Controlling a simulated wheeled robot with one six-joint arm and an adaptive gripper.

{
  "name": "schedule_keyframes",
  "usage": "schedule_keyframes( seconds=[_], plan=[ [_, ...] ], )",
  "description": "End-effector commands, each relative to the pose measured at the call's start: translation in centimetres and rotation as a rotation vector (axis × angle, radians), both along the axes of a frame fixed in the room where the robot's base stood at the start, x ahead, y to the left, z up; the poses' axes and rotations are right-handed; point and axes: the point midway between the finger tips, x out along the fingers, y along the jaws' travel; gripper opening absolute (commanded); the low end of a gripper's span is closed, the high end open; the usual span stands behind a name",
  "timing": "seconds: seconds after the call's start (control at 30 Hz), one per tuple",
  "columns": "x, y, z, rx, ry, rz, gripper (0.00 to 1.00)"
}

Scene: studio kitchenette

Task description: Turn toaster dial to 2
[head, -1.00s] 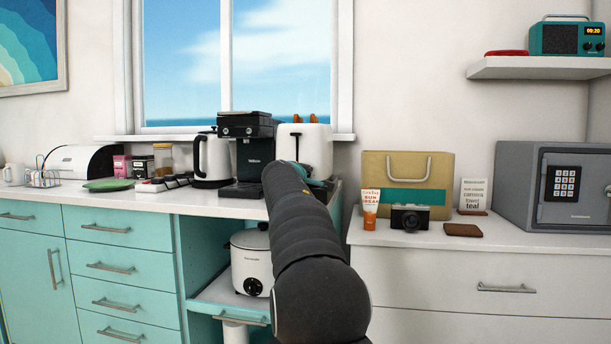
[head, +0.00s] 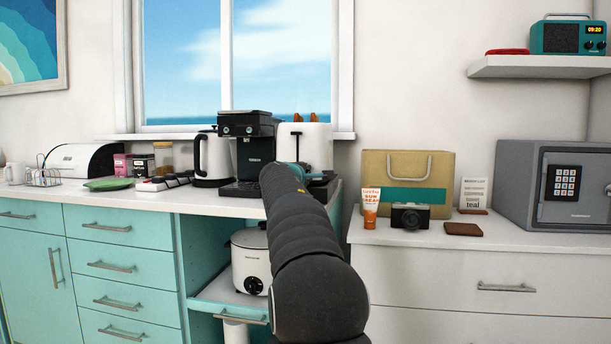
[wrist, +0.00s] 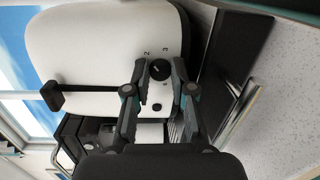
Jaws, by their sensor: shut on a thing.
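The white toaster (head: 318,146) stands at the right end of the left counter, with browned bread slices showing at its top. In the wrist view the toaster's front (wrist: 95,45) appears sideways. Its round black dial (wrist: 160,69) sits between the fingertips of my gripper (wrist: 159,68), which is shut on it. Small printed numbers surround the dial; a 2 shows at its upper left. The dial's pointer is too small to read surely. The black lever (wrist: 57,98) is left of the gripper. In the head view my arm hides the dial and most of the gripper.
A black coffee machine (head: 248,150) stands close to the toaster's left, and a kettle (head: 211,158) is beyond it. A dark flat item (wrist: 238,65) lies near the toaster's base. A bag (head: 408,165) and camera (head: 410,215) stand on the right counter.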

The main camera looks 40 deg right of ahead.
Motion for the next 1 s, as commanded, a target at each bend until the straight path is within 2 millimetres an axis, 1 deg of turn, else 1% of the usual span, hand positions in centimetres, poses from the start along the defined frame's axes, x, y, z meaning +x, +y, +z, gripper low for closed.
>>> schedule_keyframes(
  seconds=[0.07, 0.1, 0.2, 0.5, 0.63, 0.77, 1.0],
  plan=[
    [0.0, 0.0, 0.0, 0.000, -0.001, 0.001, 0.00],
    [0.0, 0.0, 0.0, 0.000, -0.001, 0.001, 0.26],
    [0.0, 0.0, 0.0, 0.000, -0.001, 0.001, 0.49],
    [0.0, 0.1, 0.0, 0.001, -0.001, 0.000, 0.49],
    [-0.4, 0.6, 0.1, 0.001, -0.001, 0.001, 0.49],
    [-1.3, 1.9, 0.3, 0.000, 0.000, 0.002, 0.49],
    [-3.8, 5.4, 0.6, 0.000, -0.003, 0.003, 0.49]
  ],
)
